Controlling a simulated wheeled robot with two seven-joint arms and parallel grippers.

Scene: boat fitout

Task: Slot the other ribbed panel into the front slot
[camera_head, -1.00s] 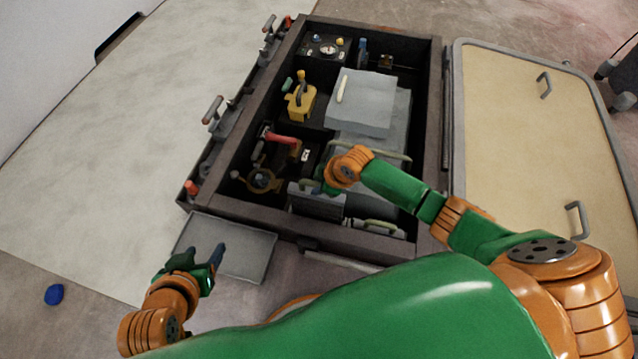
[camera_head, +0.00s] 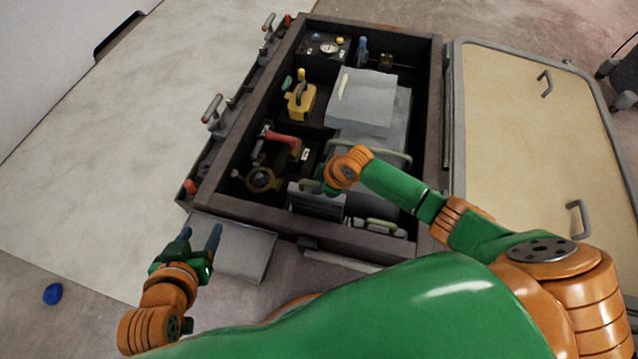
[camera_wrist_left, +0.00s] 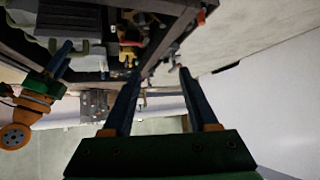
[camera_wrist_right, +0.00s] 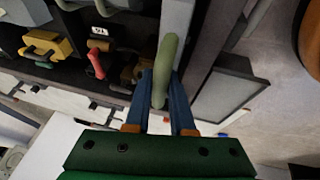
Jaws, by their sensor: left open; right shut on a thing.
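A grey ribbed panel (camera_head: 316,203) stands at the front end of the dark box, right under my right gripper (camera_head: 322,186). In the right wrist view the fingers close on a pale green handle (camera_wrist_right: 167,65); its join to the panel is partly hidden. Whether the panel sits in a slot cannot be told. Another pale green handle (camera_head: 380,223) lies at the box's front right corner. The front slot itself is not clearly visible. My left gripper (camera_head: 200,236) is open and empty, over the shallow grey tray (camera_head: 245,252) outside the box.
The box's dark rim (camera_head: 250,212) surrounds a yellow-handled device (camera_head: 301,102), a red lever (camera_head: 282,138) and large grey blocks (camera_head: 362,102). A tan lid (camera_head: 530,130) lies at the right. A blue object (camera_head: 54,294) is on the floor at the left.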

